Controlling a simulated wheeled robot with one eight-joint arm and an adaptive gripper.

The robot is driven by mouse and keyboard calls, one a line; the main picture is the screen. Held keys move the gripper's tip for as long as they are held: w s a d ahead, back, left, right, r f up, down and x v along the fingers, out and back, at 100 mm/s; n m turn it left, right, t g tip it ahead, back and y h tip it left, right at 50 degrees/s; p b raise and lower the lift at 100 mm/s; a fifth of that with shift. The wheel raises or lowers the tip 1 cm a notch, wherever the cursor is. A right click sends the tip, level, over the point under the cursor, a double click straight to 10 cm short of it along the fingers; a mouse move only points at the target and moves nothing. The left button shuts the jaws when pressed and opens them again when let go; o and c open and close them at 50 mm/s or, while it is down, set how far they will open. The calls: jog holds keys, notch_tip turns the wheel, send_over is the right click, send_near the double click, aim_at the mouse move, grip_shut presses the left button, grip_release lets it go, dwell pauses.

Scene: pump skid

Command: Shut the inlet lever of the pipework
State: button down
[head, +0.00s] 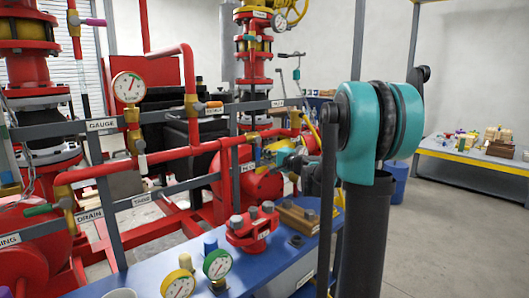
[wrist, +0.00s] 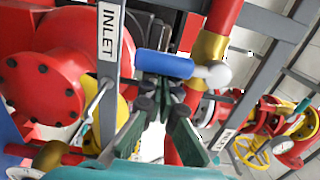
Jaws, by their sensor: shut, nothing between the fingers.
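The inlet lever has a blue handle (wrist: 165,65) in the wrist view, beside the grey post with the INLET label (wrist: 110,30). Its handle lies crosswise to the red pipe (wrist: 226,12), next to a brass valve body (wrist: 209,47) and a pale round end (wrist: 219,76). My gripper (wrist: 160,92) is shut and empty, its fingertips just below the handle in the picture. I cannot tell whether they touch it. In the head view my gripper (head: 283,155) is among the pipework, partly hidden by my arm, and the blue handle is not clear there.
Grey rails with labels and red pipes stand close around my gripper. A lever with a green handle (head: 42,210) is at the left, and one with an orange handle (head: 213,104) is higher up. Gauges (head: 217,264) stand on the blue bench (head: 262,270) in front.

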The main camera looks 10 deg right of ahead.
jog(key=shift+d, duration=0.1)
jog(key=d+v, duration=0.1)
jog(key=v, duration=0.8)
jog(key=shift+w, duration=0.35)
dwell(0.3)
jog(key=shift+a, duration=0.1)
